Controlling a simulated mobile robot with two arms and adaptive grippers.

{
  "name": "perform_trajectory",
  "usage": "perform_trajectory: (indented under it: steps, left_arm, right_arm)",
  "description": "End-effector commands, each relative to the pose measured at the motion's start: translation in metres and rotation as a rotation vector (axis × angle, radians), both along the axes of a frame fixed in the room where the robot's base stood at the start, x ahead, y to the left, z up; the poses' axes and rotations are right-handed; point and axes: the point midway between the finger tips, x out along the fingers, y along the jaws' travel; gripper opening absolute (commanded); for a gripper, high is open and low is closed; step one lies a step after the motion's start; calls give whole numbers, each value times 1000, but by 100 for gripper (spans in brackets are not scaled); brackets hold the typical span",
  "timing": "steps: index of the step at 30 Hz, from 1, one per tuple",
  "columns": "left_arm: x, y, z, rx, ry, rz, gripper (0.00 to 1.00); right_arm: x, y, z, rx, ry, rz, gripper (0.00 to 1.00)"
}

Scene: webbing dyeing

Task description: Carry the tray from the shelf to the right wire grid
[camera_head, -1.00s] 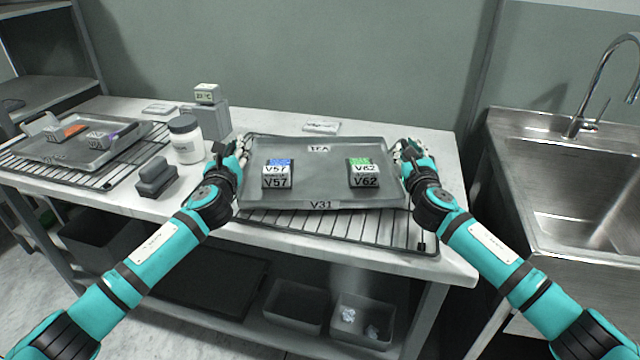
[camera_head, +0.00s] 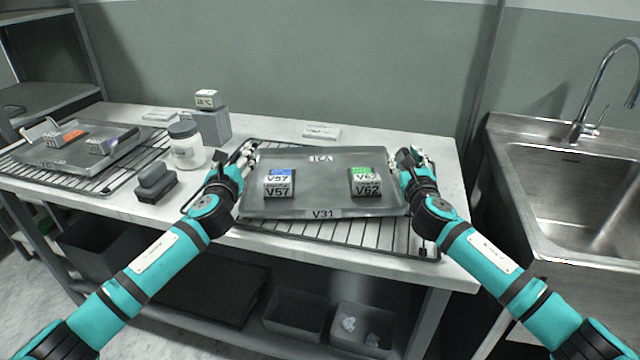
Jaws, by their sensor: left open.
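The grey metal tray (camera_head: 322,178), labelled V31 and TCA, is on the right wire grid (camera_head: 305,229), whose bars show in front of it and behind it. It carries a blue-topped block V57 (camera_head: 279,184) and a green-topped block V62 (camera_head: 365,183). My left gripper (camera_head: 243,157) is open beside the tray's left edge. My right gripper (camera_head: 409,158) is at the tray's right edge; its fingers are partly hidden, and I cannot tell if they grip the rim.
A second tray (camera_head: 78,160) with small items is on the left wire grid. A shelf (camera_head: 50,98) is at far left, a sink (camera_head: 570,195) at right.

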Motion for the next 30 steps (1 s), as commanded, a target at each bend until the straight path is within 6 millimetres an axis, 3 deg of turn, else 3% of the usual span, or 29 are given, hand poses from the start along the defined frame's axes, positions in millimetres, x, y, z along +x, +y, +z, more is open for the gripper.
perform_trajectory:
  steps: [5,16,20,30]
  left_arm:
    - [0,1,0,0,0,2,80]
    - [-6,1,-1,1,2,3,80]
    - [-24,0,-1,1,2,1,80]
    - [-92,-2,-1,1,3,-2,80]
  right_arm:
    - [1,-2,4,-1,-5,-4,41]
    - [1,-3,4,-1,-5,-6,41]
    - [1,-3,4,-1,-5,-6,41]
    - [1,-3,4,-1,-5,-6,41]
